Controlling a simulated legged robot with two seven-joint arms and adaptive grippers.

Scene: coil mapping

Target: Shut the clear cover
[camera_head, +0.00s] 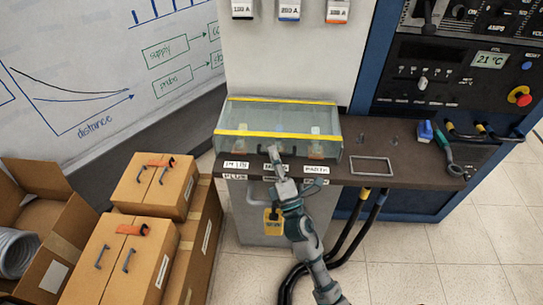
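The clear cover (240,117) is a see-through box with yellow strips along its back and front upper edges. It stands on the dark bench (352,140), over several small items seen dimly through it. It looks lowered over them, but I cannot tell whether its lower edge is fully down. My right arm reaches up from the bottom of the view. My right gripper (273,152) is at the middle of the cover's front face, close to it or touching it. Its fingers are too small to tell whether they are open or shut. My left gripper is not in view.
White labels (236,165) line the bench's front edge. A yellow tag (272,221) hangs below, beside thick black cables (347,243). A blue and green tool (441,150) lies at the bench's right end. Cardboard boxes (154,185) stand at left. Floor is clear at lower right.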

